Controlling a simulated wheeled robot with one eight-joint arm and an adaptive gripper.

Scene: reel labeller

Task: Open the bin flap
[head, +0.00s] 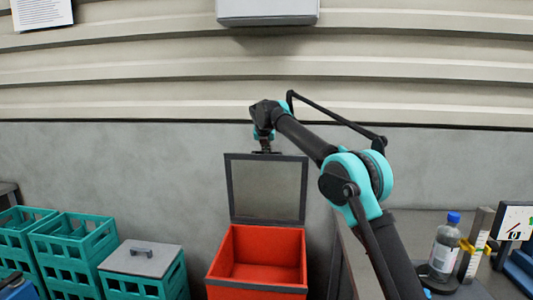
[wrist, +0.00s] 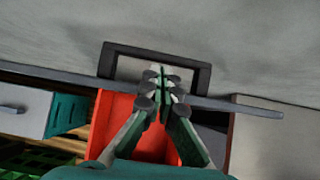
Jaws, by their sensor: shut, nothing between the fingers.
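The red bin (head: 257,285) stands against the wall in the head view, with its top open and its inside showing. Its flap (head: 232,190), a grey panel in a dark frame, stands upright at the bin's back edge. My gripper (head: 265,151) is at the flap's top edge, shut and empty; I cannot tell whether it touches. In the wrist view the shut fingers (wrist: 161,78) lie over a dark-framed panel (wrist: 108,60), with the red bin (wrist: 108,118) below. A thin grey bar (wrist: 235,106) crosses behind the fingers; I cannot tell what it is.
Teal crates (head: 72,245) stand left of the bin, one under a grey lid (head: 142,258) with a handle. A grey worktop (head: 420,222) on the right holds a blue-capped bottle (head: 444,245). A grey box (head: 267,10) hangs on the wall above.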

